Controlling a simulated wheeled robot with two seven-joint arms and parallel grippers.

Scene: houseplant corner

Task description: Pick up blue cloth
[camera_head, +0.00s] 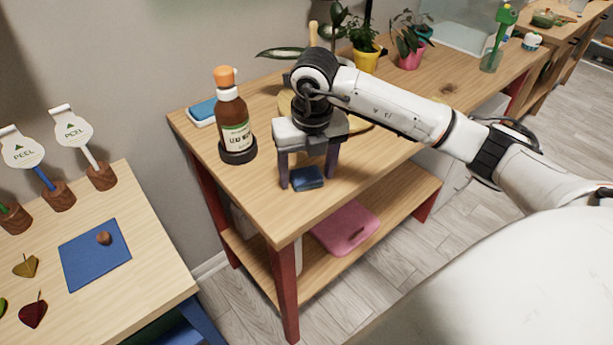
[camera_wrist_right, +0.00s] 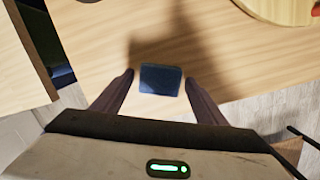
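The blue cloth (camera_head: 307,180), a small dark-blue folded block, lies flat on the wooden table (camera_head: 225,185) near its front left corner. It also shows in the right wrist view (camera_wrist_right: 160,79), between the two fingertips, with a gap on each side. My right gripper (camera_head: 307,173) points down over the cloth with its fingers apart, one to each side of it, and holds nothing. I cannot tell how far the fingertips are above the tabletop. My left gripper is not in view.
A brown bottle with an orange cap (camera_head: 231,115) stands left of my right gripper. A blue and white container (camera_head: 203,111) lies behind it. Potted plants (camera_head: 366,58) stand at the back. A pink board (camera_head: 346,228) lies on the lower shelf. A blue mat (camera_head: 85,262) is on the left table.

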